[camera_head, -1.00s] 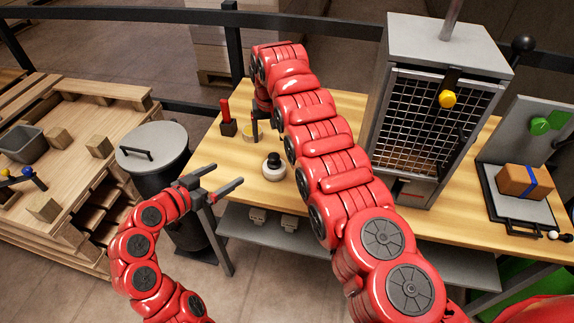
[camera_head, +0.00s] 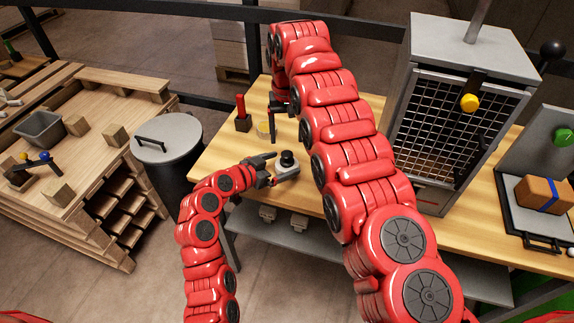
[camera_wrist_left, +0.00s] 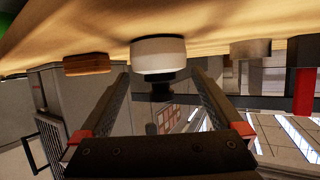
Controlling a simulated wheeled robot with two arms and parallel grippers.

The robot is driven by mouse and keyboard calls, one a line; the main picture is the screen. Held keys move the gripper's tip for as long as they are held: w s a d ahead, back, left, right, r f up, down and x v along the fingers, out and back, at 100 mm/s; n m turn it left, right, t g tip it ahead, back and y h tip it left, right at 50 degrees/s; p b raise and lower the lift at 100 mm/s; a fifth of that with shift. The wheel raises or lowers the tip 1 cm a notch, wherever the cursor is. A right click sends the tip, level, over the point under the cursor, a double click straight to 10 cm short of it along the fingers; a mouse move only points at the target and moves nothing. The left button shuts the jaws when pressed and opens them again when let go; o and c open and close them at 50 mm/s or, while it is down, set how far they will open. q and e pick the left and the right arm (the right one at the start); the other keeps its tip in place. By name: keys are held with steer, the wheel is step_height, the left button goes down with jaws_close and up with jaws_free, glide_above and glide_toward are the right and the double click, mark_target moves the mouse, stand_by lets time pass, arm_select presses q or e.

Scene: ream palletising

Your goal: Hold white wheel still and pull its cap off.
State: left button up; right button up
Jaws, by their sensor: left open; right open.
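The white wheel (camera_wrist_left: 158,52) stands on the wooden table with its black cap (camera_head: 287,158) on top. In the left wrist view, which is upside down, the cap (camera_wrist_left: 161,90) hangs below the wheel. My left gripper (camera_head: 284,166) is open around the wheel, one finger on each side. In the wrist view there are gaps between the fingers and the wheel. My right gripper (camera_head: 279,108) is open over the table's far left part, partly hidden by its own arm; its fingers point down.
A red post on a dark block (camera_head: 241,115) and a pale yellow cylinder (camera_head: 263,130) stand behind the wheel. A grey mesh-front cabinet (camera_head: 462,110) stands to the right. A lidded bin (camera_head: 167,140) stands left of the table. My right arm spans the table just right of the wheel.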

mark_target(287, 153)
arm_select(q)
steer(key=shift+x, duration=1.5)
steer(key=shift+s, duration=0.1)
steer(key=shift+c, duration=0.2)
jaws_close()
arm_select(e)
steer(key=shift+o, duration=0.2)
steer(key=shift+w+d+r, duration=0.15)
steer(key=shift+r, duration=0.1)
step_height(287, 153, up, 5)
steer(key=s+n+t, duration=0.1)
steer(key=s+n, duration=0.1)
steer(key=n, duration=0.2)
steer(key=shift+t+y, duration=0.3)
steer(key=shift+y, duration=0.1)
steer(key=f, duration=0.4)
steer(key=w+f, duration=0.1)
steer(key=f, duration=0.6)
steer(key=shift+w+f, duration=0.25)
steer(key=shift+f, duration=0.15)
